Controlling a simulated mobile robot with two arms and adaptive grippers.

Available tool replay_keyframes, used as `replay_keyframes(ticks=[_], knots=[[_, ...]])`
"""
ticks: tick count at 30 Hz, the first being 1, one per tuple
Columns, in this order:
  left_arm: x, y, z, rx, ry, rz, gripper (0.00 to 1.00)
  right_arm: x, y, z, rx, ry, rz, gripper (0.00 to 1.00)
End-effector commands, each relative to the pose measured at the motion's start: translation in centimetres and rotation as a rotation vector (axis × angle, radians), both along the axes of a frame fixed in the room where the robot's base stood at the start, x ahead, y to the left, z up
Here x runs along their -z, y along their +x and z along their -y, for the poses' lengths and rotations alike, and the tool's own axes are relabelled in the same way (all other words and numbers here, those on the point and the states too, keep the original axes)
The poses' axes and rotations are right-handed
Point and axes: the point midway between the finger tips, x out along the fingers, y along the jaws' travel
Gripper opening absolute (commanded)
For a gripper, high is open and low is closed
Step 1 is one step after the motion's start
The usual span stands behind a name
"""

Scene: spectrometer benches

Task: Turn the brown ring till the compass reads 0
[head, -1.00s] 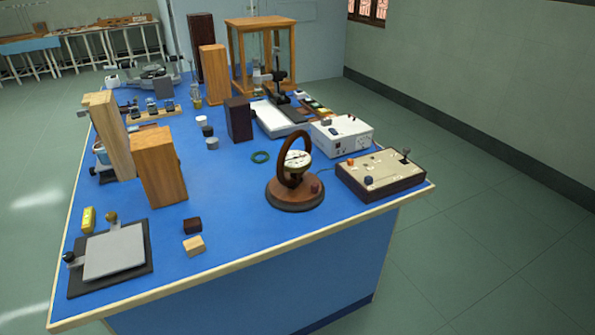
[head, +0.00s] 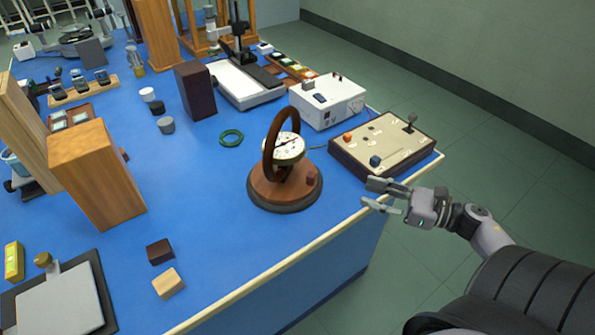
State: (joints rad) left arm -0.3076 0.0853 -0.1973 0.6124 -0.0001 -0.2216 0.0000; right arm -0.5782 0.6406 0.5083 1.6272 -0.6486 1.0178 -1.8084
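The brown ring (head: 268,147) stands upright on a round wooden base (head: 284,192) near the front edge of the blue bench. The compass (head: 289,147) is a pale round dial set within the ring; its reading is too small to make out. My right gripper (head: 374,194) is at the bench's front edge, to the right of the base and apart from it. Its two fingers are spread with nothing between them. My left gripper does not show.
A control box (head: 384,147) with knobs and a lever stands right of the compass, close to my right gripper. A white box (head: 327,102) is behind it. A green ring (head: 231,137) lies left of the compass. Two small blocks (head: 160,251) (head: 168,284) lie front left. Bare blue bench surrounds the base's left side.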

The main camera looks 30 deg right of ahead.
Motion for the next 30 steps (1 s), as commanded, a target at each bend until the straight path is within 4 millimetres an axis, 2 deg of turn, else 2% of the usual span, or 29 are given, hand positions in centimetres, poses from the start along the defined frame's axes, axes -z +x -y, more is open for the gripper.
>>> replay_keyframes(ticks=[3,6,12,18,24,30], knots=[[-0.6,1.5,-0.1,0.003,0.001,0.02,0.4,-0.2,1.4,-1.0,-0.001,0.001,0.002,0.38],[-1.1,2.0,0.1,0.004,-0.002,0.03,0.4,-0.3,3.1,-2.2,0.0,0.003,0.002,0.38],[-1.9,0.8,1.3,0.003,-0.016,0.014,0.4,-0.3,6.7,-4.8,0.001,0.003,0.001,0.38],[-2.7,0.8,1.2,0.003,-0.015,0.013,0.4,-0.2,10.2,-7.3,0.004,0.006,0.001,0.38],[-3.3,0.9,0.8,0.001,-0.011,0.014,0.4,-0.1,12.6,-9.0,0.005,0.005,-0.001,0.38],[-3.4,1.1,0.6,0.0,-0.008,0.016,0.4,0.1,13.5,-9.7,0.005,0.005,-0.004,0.38]])
